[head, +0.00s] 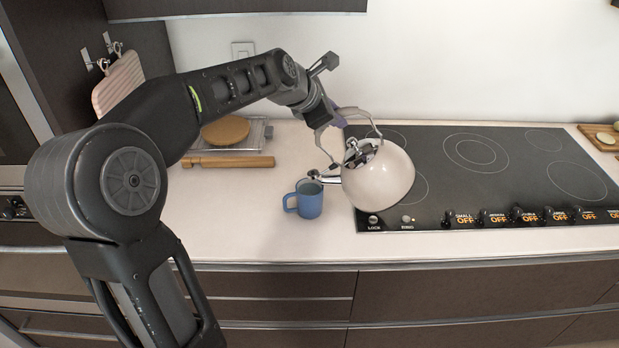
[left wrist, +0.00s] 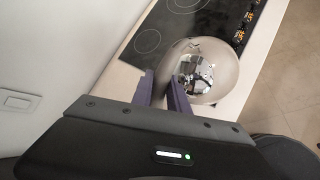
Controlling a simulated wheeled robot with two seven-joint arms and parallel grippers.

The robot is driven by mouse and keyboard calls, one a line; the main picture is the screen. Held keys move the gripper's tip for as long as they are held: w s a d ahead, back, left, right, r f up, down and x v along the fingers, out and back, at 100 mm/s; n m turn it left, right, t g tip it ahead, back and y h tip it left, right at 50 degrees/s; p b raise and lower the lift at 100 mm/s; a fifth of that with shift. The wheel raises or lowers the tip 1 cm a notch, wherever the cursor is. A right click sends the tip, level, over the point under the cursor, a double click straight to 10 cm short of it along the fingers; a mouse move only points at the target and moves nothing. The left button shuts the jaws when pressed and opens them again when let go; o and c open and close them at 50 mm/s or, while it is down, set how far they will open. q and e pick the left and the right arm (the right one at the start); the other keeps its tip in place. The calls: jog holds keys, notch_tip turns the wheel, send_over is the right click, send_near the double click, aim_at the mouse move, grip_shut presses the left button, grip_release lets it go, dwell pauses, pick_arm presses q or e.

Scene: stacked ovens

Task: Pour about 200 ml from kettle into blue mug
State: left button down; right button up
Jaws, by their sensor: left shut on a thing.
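A white kettle (head: 378,178) with a metal top is held tilted to the left above the counter and the left edge of the cooktop. Its spout (head: 325,177) is over the opening of the blue mug (head: 309,200), which stands upright on the counter. My left gripper (head: 345,118) is shut on the kettle's handle (head: 362,123). The kettle (left wrist: 212,68) also shows beyond the purple fingers in the left wrist view; the mug is not seen there. I cannot tell whether liquid is flowing or how full the mug is. My right gripper is not in view.
The black cooktop (head: 470,155) with a row of knobs lies to the right. A rolling pin (head: 228,161) and a round wooden board (head: 225,130) lie behind and left of the mug. A cutting board with food (head: 605,138) is at the far right.

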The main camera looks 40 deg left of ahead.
pick_arm(q)
jog(key=shift+m+g+y, duration=0.3)
jog(key=shift+g+y, duration=0.3)
jog(key=w+d, duration=0.1)
jog(key=d, duration=0.1)
jog(key=w+d+f, duration=0.1)
jog(key=w+d, duration=0.1)
jog(key=shift+w+d+p, duration=0.1)
jog(key=shift+p, duration=0.25)
jog(key=shift+w+d+f+m+g+y, duration=0.1)
jog(key=shift+w+d+m+g+y, duration=0.2)
jog(key=shift+w+d, duration=0.65)
jog(key=shift+w+d+f+m+g+y, duration=0.1)
jog(key=shift+w+d+g+y, duration=0.35)
jog(key=shift+d, duration=0.7)
jog(key=shift+w+d+m+g+y, duration=0.2)
jog(key=shift+w+d+y, duration=0.15)
jog(key=shift+w+d, duration=0.7)
jog(key=shift+w+d+f+g+y, duration=0.15)
jog(key=shift+w+d+f+y, duration=0.1)
jog(key=shift+w+d, duration=0.3)
jog(key=shift+w+d+f+g+y, duration=0.15)
jog(key=shift+w+d+y, duration=0.15)
jog(key=shift+d, duration=0.35)
jog(key=shift+a, duration=0.1)
